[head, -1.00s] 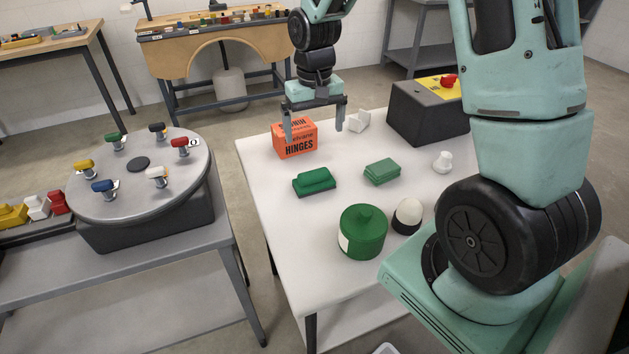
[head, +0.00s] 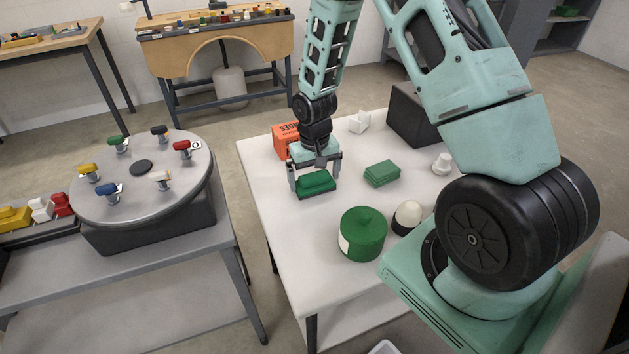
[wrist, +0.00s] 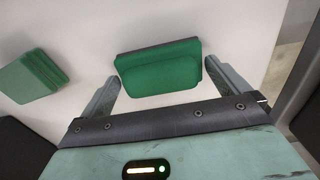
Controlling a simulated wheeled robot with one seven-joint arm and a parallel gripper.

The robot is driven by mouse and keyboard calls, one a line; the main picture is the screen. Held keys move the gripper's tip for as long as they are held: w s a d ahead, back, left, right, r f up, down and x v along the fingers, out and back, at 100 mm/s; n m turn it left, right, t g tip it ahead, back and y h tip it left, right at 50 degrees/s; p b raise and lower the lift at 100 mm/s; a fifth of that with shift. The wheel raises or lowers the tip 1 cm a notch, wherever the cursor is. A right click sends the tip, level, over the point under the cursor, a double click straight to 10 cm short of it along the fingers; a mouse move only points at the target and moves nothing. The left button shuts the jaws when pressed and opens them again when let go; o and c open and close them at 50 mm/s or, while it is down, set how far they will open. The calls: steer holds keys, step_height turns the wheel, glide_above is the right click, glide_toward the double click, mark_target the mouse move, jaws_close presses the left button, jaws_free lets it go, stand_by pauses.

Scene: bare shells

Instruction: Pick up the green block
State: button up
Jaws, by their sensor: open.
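A dark green block (head: 318,188) with a raised top lies on the white table, directly below my gripper (head: 314,180). The green block also shows in the wrist view (wrist: 160,75), largely between the two fingers and reaching beyond their tips. My gripper is open, with one finger on each side of the block. No grip on it shows. In the head view the gripper hides part of the block's far side. I cannot tell how far the fingertips are above the table.
A lighter green stack (head: 381,173) lies to the right on the table (head: 275,232). A green canister (head: 362,236) and a white-topped egg-shaped thing (head: 408,213) stand nearer. An orange hinges box (head: 286,140) is just behind my gripper. A dark box (head: 408,115) stands at the back right.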

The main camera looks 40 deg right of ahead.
mark_target(315, 175)
steer(key=shift+f, duration=0.5)
steer(key=c, duration=0.7)
steer(key=shift+o, duration=0.2)
step_height(315, 175, up, 10)
steer(key=shift+r+b, duration=0.1)
steer(key=shift+b, duration=0.35)
